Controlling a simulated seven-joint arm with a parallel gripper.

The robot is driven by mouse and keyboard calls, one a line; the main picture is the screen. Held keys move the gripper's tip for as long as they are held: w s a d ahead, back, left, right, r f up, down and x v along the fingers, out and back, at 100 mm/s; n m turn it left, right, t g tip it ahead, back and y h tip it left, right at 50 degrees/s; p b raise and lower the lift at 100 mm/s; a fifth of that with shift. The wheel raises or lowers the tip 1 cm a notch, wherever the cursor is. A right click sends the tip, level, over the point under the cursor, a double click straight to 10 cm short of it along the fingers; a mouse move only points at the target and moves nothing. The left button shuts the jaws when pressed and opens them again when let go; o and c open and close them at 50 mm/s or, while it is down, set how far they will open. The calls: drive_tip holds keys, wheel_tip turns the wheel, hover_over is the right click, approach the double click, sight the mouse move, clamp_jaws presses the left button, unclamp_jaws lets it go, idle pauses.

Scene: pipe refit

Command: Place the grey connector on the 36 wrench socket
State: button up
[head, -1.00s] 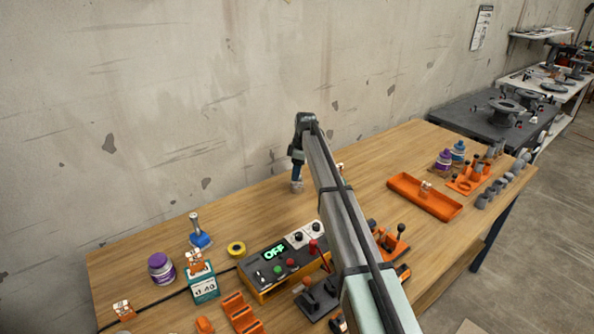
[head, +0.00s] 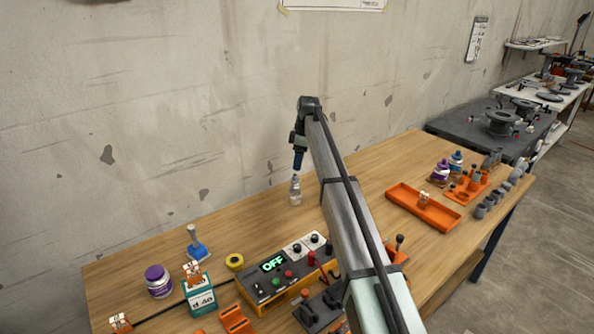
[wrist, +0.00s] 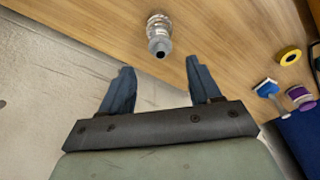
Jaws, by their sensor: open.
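My gripper (head: 298,166) is open and empty, with blue fingers apart (wrist: 160,85). It hangs above and clear of an upright stack on the table near the wall. The stack's upper part looks like the grey connector (wrist: 160,46), a short tube with a dark round opening. Below it is a shiny silver cylinder (wrist: 157,23), which appears to be the wrench socket; no 36 is legible. The stack is small in the head view, with the grey part (head: 295,182) above the silver part (head: 295,198). I cannot tell how fully they are seated.
A yellow tape roll (head: 234,261), a blue-based tool (head: 197,250) and a control box reading OFF (head: 290,275) stand left and in front. An orange tray (head: 400,212) and several grey fittings (head: 481,211) are at right. The table around the stack is clear.

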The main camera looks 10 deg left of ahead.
drive_tip(key=shift+d+r, duration=0.15)
drive_tip(key=shift+r, duration=1.05)
